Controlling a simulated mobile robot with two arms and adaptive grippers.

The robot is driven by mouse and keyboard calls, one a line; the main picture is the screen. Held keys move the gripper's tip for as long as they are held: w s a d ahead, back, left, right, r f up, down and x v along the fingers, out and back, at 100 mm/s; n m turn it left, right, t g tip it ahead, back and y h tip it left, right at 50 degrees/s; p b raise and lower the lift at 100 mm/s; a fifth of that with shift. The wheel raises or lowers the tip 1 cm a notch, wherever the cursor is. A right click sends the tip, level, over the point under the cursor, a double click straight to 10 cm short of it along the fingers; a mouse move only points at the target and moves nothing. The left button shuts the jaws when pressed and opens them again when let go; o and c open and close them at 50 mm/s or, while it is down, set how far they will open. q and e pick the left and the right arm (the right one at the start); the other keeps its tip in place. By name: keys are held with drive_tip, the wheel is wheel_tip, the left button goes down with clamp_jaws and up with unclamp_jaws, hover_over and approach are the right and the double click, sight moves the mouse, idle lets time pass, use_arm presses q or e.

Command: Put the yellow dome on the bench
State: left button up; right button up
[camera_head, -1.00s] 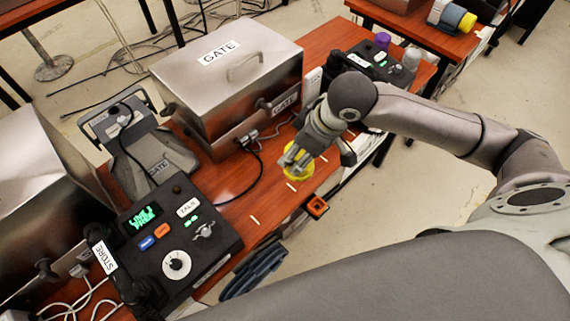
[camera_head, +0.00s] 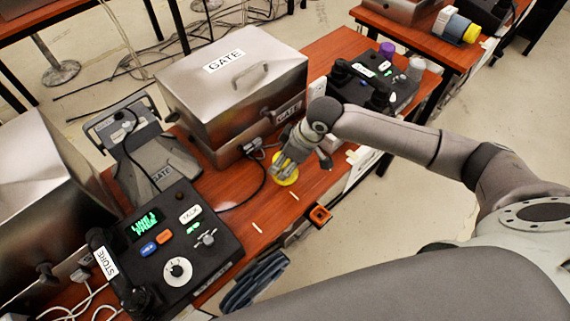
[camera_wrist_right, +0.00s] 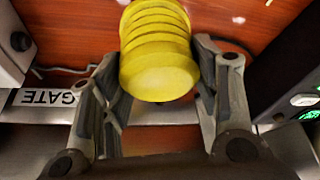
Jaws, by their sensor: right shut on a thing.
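The yellow dome (camera_head: 286,177) is at the fingertips of my right gripper (camera_head: 284,166), over the reddish-brown bench top (camera_head: 262,203) in front of the GATE box. In the right wrist view the dome (camera_wrist_right: 158,60) is a ribbed yellow body between the two fingers of my right gripper (camera_wrist_right: 160,75), which are shut on it. Whether the dome touches the bench or hangs just above it, I cannot tell. My left gripper does not show.
A metal GATE box (camera_head: 232,85) stands behind the dome. A black STORE phone unit (camera_head: 168,240) is at the left front, another phone unit (camera_head: 375,80) at the right. A black cable (camera_head: 262,182) and small pale strips (camera_head: 257,228) lie close by. An orange piece (camera_head: 320,215) sits at the bench's front edge.

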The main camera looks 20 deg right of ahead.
drive_tip(key=shift+w+d+f, duration=0.1)
drive_tip(key=shift+w+f, duration=0.35)
drive_tip(key=shift+f, duration=0.05)
drive_tip(key=shift+w+d+f, duration=0.1)
drive_tip(key=shift+f, duration=1.6)
drive_tip(key=shift+f, duration=0.2)
drive_tip(key=o, duration=1)
drive_tip(key=shift+r, duration=0.1)
drive_tip(key=v, duration=1.2)
drive_tip(key=shift+r+p, duration=0.1)
drive_tip(key=shift+p, duration=0.2)
